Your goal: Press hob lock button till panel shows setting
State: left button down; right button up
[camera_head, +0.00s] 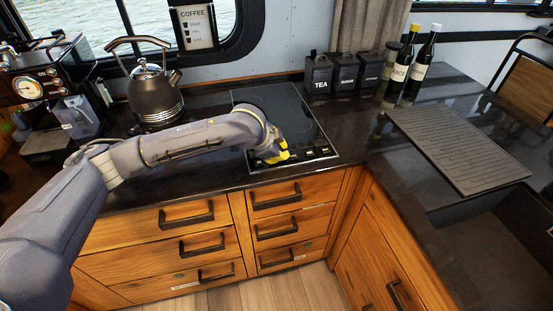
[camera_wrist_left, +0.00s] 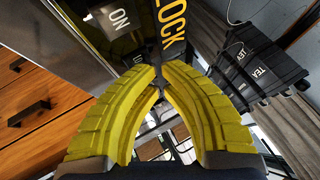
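The black glass hob (camera_head: 292,112) is set in the dark counter, with a row of labelled buttons (camera_head: 318,151) along its front edge. My left gripper (camera_head: 279,157) is over the left part of that row, its yellow fingers pointing down. In the left wrist view the yellow fingers (camera_wrist_left: 160,82) are shut with nothing between them. Beyond their tips is large yellow "LOCK" lettering (camera_wrist_left: 173,22), with a grey "ON" button (camera_wrist_left: 121,18) to its left. I cannot tell whether the fingertips touch the panel. No setting readout is legible. My right gripper is not in view.
A kettle (camera_head: 155,98) stands left of the hob, behind my arm. Black canisters (camera_head: 320,75) and dark bottles (camera_head: 420,68) stand behind it to the right. A ridged draining board (camera_head: 455,145) and a sink lie right. Wooden drawers (camera_head: 290,215) are below the counter.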

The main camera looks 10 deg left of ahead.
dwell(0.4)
pick_arm(q)
jog(key=shift+r, duration=0.8)
jog(key=shift+r, duration=0.1)
jog(key=shift+r, duration=2.4)
